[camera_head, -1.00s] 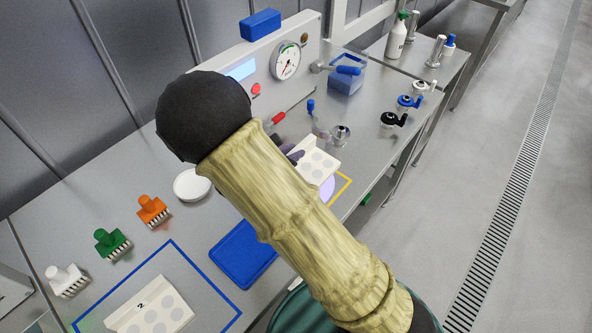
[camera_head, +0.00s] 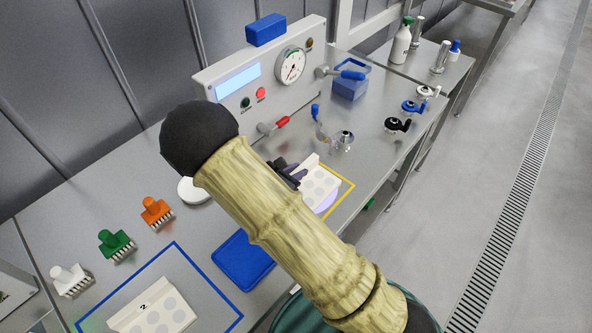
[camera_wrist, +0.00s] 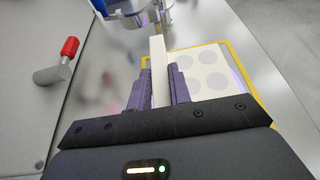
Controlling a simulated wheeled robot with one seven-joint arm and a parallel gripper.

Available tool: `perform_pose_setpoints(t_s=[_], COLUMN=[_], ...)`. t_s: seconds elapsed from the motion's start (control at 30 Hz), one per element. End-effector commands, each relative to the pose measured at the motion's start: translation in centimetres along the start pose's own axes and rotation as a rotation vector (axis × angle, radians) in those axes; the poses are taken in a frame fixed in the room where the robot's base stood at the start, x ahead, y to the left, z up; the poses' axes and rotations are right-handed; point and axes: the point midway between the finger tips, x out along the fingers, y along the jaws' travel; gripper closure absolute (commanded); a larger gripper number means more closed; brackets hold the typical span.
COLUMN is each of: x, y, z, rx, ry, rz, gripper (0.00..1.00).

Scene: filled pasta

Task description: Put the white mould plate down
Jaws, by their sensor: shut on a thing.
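The white mould plate (camera_head: 318,187) with round grey cavities is over the yellow-outlined area (camera_head: 345,197) on the bench, with a pale violet patch beside its lower edge. In the wrist view the plate (camera_wrist: 207,60) lies flat and its upright white flange (camera_wrist: 158,62) stands between my fingers. My gripper (camera_wrist: 157,88) is shut on that flange. In the head view my gripper (camera_head: 287,172) is partly hidden by my arm. I cannot tell whether the plate's underside touches the bench.
A second white plate marked 2 (camera_head: 155,311) lies inside a blue outline. A blue tray (camera_head: 243,262) and white round dish (camera_head: 192,190) are nearby. A red-handled lever (camera_head: 275,124) and small metal fitting (camera_head: 344,138) stand behind the held plate. Black and blue knobs (camera_head: 397,125) line the right.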

Motion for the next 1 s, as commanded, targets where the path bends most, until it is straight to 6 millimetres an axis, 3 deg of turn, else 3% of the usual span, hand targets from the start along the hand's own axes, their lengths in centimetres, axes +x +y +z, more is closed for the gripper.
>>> perform_pose_setpoints(t_s=[0.23,0.27,0.37,0.77,1.0], x=[0.1,0.1,0.1,-0.2,-3.8], y=[0.0,0.0,0.0,0.0,0.1], z=[-0.3,-0.2,-0.2,0.1,-0.1], rx=[0.0,0.0,0.0,0.0,0.0], ry=[-0.001,0.0,0.0,0.001,0.002], rz=[0.0,0.0,0.0,0.001,0.006], gripper=[1.0,0.76,0.58,0.58,0.58])
